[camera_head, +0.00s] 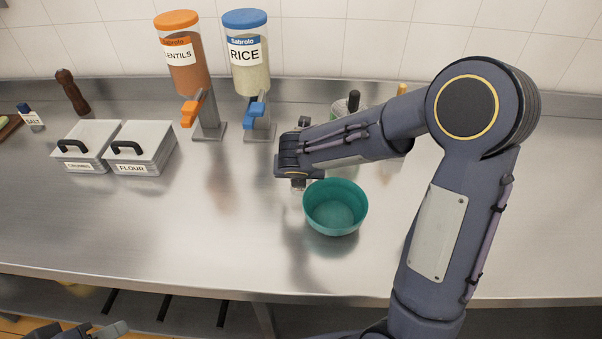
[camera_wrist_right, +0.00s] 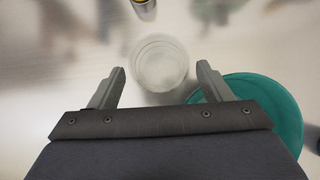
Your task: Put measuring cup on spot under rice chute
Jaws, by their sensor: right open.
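The measuring cup (camera_wrist_right: 158,66) looks clear and round in the right wrist view, seen from above. It lies between and just beyond the fingertips of my right gripper (camera_wrist_right: 162,75), which is open. In the head view my right gripper (camera_head: 298,184) points down beside the teal bowl, and the arm mostly hides the cup. The rice dispenser (camera_head: 247,70) has a blue lid and a blue chute (camera_head: 257,109) over a grey base (camera_head: 259,131), behind and left of the gripper. My left gripper (camera_head: 110,330) shows partly at the bottom left; its jaw state is unclear.
The teal bowl (camera_head: 336,222) stands close to the right gripper. The lentil dispenser (camera_head: 186,70) is left of the rice. Crumbs and flour bins (camera_head: 143,148) stand further left. Bottles (camera_head: 345,104) stand behind my right arm. Counter left of the bowl is clear.

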